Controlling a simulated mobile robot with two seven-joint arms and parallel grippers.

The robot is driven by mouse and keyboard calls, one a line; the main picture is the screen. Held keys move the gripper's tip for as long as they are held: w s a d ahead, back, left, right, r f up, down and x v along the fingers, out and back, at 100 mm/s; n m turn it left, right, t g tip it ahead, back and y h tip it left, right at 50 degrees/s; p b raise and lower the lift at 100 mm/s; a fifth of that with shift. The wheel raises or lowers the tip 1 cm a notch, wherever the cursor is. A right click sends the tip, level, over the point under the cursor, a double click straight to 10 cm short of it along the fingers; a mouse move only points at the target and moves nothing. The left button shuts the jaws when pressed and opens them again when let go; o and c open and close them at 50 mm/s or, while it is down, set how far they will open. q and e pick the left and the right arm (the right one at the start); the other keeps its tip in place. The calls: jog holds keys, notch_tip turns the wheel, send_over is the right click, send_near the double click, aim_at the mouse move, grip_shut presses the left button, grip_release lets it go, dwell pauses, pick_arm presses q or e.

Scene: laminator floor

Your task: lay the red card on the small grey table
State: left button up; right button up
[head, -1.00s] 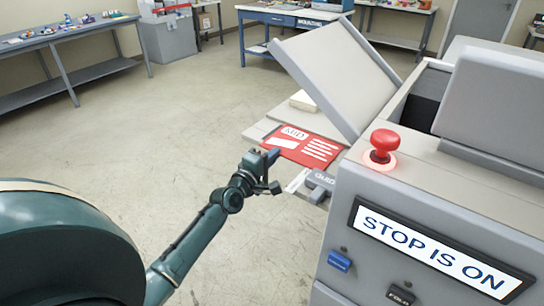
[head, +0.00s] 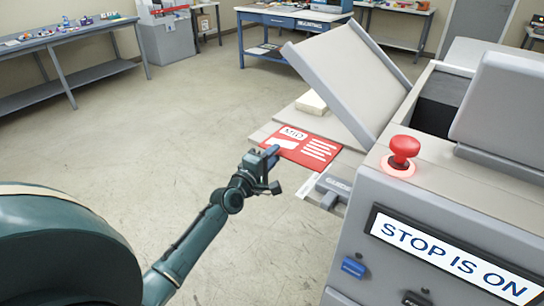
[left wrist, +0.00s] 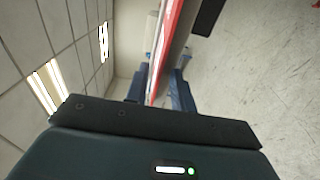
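The red card (head: 305,147) has white print and shows flat in the head view, above the machine's pale feed tray (head: 264,133). My left gripper (head: 266,163) is at the card's near left edge. In the left wrist view the card (left wrist: 166,50) stands edge-on between the two blue fingers (left wrist: 158,92), which are shut on it. Whether the card's underside touches the tray is hidden. No small grey table is clearly identifiable; a long grey table (head: 100,71) stands far left. My right gripper is not in view.
The grey machine has a raised slanted panel (head: 345,75), a lit red stop button (head: 402,153), a sign reading "STOP IS ON" (head: 455,260) and a grey guide (head: 333,187). A pale block (head: 311,102) lies behind the card. The floor to the left is open.

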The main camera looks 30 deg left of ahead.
pick_arm(q)
jog(key=shift+o, duration=0.2)
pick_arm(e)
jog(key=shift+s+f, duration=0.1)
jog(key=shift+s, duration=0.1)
pick_arm(q)
jog(key=s, duration=1.3)
jog(key=shift+b, duration=0.45)
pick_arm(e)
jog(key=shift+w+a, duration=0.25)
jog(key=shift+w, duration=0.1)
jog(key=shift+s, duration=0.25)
pick_arm(q)
jog(key=s+d+f+m+g+h, duration=0.1)
jog(key=s+d+f+m+g, duration=0.2)
jog(key=s+d+f+m, duration=0.5)
jog(key=s+d+f+m+g+h, duration=0.2)
jog(key=s+d+f+m+g, duration=0.2)
jog(key=s+d+f+m, duration=0.3)
jog(key=d+f+m, duration=0.2)
jog(key=d+m, duration=0.3)
jog(key=shift+s+m+g, duration=0.3)
jog(key=shift+s+m, duration=0.05)
jog(key=shift+m, duration=0.05)
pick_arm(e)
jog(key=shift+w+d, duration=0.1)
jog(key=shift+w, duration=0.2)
pick_arm(q)
jog(key=shift+a, duration=0.1)
